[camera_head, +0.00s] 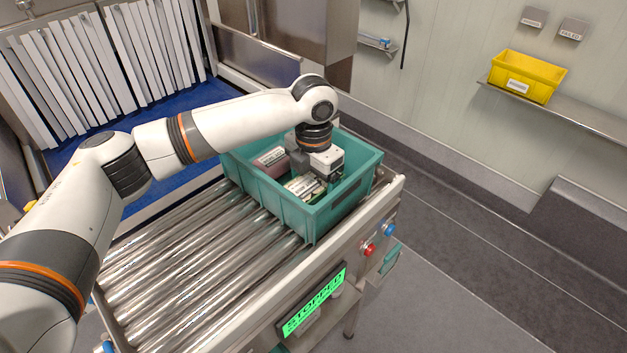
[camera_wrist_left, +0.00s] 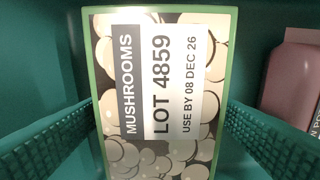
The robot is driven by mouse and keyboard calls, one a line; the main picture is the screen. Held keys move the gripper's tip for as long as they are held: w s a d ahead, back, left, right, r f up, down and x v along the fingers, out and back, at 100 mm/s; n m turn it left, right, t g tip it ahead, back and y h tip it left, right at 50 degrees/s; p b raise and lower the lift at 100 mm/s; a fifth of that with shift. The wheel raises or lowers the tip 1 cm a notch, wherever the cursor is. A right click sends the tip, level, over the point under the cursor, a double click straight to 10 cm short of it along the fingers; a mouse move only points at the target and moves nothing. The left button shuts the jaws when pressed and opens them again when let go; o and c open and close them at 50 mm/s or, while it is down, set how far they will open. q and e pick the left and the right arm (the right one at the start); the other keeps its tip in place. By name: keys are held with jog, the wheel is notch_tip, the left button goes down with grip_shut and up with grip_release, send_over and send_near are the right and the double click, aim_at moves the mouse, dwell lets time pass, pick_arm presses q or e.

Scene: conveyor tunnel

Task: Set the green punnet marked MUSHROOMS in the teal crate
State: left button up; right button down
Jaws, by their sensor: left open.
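The teal crate (camera_head: 272,203) stands on the roller conveyor. The green-edged punnet marked MUSHROOMS (camera_head: 303,187) is inside it, partly hidden by my gripper in the head view. In the left wrist view the punnet (camera_wrist_left: 165,150) fills the middle, its LOT 4859 label facing the camera. My left gripper (camera_head: 316,184) reaches down into the crate over the punnet. Its ridged fingers, open, show on both sides of the punnet in the wrist view; I cannot tell whether they touch it. My right gripper is not in view.
A mauve pack (camera_head: 270,157) is in the crate beside the punnet, on the right in the wrist view (camera_wrist_left: 292,80). Bare rollers (camera_head: 190,270) lie left of the crate. A green STOPPED display (camera_head: 313,303) is on the conveyor's side. A yellow bin (camera_head: 525,75) sits on a wall shelf.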

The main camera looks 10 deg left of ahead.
aim_at(314, 181)
pick_arm(q)
notch_tip(314, 181, up, 12)
jog(key=b, duration=0.2)
jog(key=shift+r+b, duration=0.2)
jog(key=shift+b, duration=0.15)
jog(key=shift+f, duration=0.1)
